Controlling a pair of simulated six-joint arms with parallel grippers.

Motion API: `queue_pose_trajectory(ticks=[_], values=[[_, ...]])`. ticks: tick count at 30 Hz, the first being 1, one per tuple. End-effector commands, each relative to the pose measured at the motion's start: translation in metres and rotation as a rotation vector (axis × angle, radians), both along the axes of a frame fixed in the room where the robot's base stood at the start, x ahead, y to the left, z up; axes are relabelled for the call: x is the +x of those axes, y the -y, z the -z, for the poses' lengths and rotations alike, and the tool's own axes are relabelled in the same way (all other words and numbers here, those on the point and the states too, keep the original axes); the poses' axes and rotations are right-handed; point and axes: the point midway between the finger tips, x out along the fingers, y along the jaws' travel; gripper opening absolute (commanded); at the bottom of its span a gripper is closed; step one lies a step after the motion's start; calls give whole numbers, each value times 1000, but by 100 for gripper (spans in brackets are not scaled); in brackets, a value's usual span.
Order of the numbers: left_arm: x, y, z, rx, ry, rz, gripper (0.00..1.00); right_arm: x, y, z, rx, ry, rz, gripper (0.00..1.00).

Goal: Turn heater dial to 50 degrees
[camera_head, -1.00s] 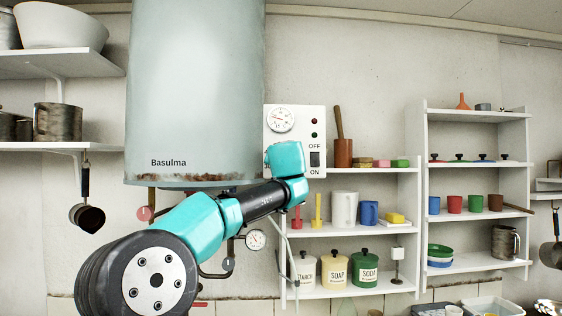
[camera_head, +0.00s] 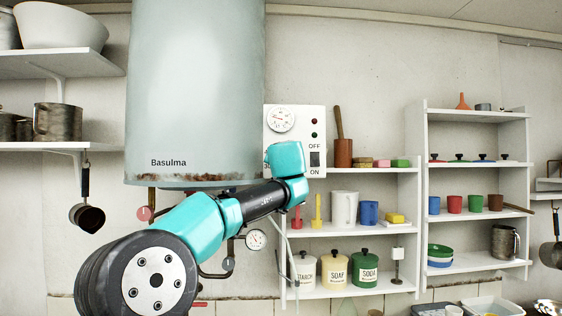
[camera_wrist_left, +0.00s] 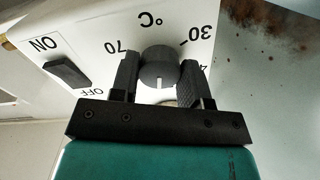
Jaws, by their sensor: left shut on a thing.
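The heater dial is a dark grey round knob (camera_wrist_left: 158,62) on the white control panel (camera_wrist_left: 90,28) in the left wrist view, which sees it upside down. My left gripper (camera_wrist_left: 161,80) has one finger on each side of the knob and is shut on it. The knob's white mark points down in that view, away from the °C sign and toward the gripper body. The 70 shows left of the knob and the 30 right; the scale number at the mark is hidden. In the head view my turquoise wrist (camera_head: 285,160) covers the dial. My right gripper is not in view.
The grey-blue boiler tank (camera_head: 195,90) stands left of the panel. The panel carries a round gauge (camera_head: 281,119) and a black ON/OFF switch (camera_head: 315,159). White shelves with mugs and jars stand right, near my wrist. A pressure gauge (camera_head: 256,239) hangs below.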

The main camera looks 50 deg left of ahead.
Motion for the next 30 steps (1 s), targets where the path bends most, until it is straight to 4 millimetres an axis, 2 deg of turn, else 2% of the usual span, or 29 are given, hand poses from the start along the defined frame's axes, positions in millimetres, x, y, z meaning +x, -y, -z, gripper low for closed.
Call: queue_pose_trajectory(ticks=[2,3,10,22,30], values=[[0,0,0,0,0,0,19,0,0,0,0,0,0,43],[0,0,0,0,0,0,45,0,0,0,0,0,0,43],[0,0,0,0,0,0,67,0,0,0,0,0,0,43],[-4,5,-1,0,0,1,68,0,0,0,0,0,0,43],[-27,35,-1,0,1,3,68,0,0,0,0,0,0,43]])
